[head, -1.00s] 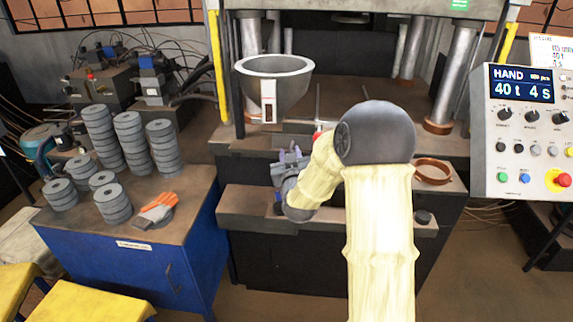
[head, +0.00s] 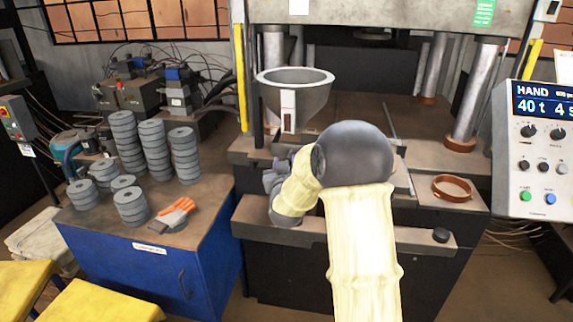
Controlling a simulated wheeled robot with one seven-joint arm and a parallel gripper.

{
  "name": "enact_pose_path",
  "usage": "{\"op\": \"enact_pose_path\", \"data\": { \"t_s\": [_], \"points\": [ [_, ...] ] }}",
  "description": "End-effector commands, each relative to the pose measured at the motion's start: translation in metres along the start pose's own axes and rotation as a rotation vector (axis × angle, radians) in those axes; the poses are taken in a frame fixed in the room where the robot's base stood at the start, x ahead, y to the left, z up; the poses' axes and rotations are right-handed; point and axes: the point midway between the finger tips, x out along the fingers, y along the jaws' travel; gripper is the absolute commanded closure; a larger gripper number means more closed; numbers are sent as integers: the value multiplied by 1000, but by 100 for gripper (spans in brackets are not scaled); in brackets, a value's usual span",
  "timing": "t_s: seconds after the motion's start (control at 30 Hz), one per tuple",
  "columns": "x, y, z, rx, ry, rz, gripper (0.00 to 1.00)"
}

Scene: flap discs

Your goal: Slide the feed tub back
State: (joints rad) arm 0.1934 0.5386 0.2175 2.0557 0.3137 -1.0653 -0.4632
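The feed tub (head: 312,97) is a grey, wide-rimmed bowl with a pale spout-like front plate (head: 288,112). It stands upright at the left part of the press, beside the left column. My gripper (head: 277,172) is just below and slightly left of the tub's front plate, near the press's front ledge. My sleeved forearm and dark elbow partly hide it, so its fingers are unclear and I cannot tell whether it touches the tub.
A brown ring (head: 452,187) lies on the press bed at right. A black knob (head: 440,235) sits on the front ledge. A blue cabinet (head: 150,265) at left holds several stacks of grey discs (head: 155,150) and an orange glove (head: 176,212). A control panel (head: 545,150) stands at right.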

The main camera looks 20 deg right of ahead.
Motion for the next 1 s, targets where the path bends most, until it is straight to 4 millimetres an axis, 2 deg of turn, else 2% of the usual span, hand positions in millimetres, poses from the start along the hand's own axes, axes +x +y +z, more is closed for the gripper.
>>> {"op": "enact_pose_path", "data": {
  "t_s": [0.07,0.37,0.53,0.67,1.0],
  "points": [
    [0,-2,-1,1,2,-4,52],
    [-1,1,0,0,0,2,52],
    [-12,0,0,-1,2,1,52],
    [-31,0,1,-1,1,0,52],
    [-99,-1,1,-1,2,-1,52]
  ]
}}
